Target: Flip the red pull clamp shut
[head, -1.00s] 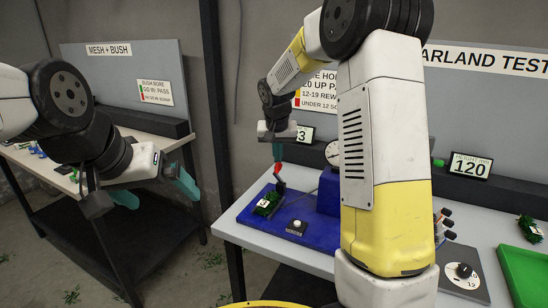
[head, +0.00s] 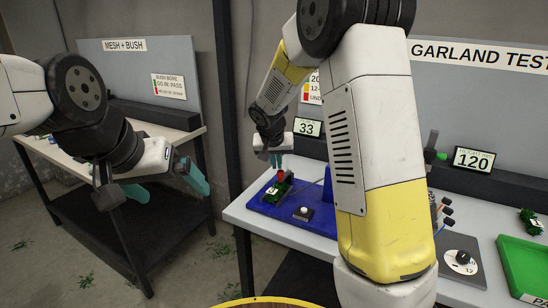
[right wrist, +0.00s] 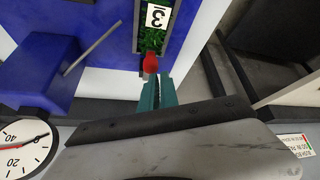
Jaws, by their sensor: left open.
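The red pull clamp handle (head: 282,175) stands at the garland piece on the blue fixture; in the right wrist view its red end (right wrist: 150,62) is beside my fingertips. My right gripper (head: 276,160) points down just above the handle; in the right wrist view its teal fingers (right wrist: 158,92) lie close together, and I cannot tell whether they touch the red end. The green garland piece (head: 270,194) with a white tag lies on the blue fixture (head: 322,215). My left gripper (head: 165,184) is open and empty, in the air at the left, away from the clamp.
A dial gauge (right wrist: 22,148) shows in the right wrist view. My right arm hides the bench middle.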

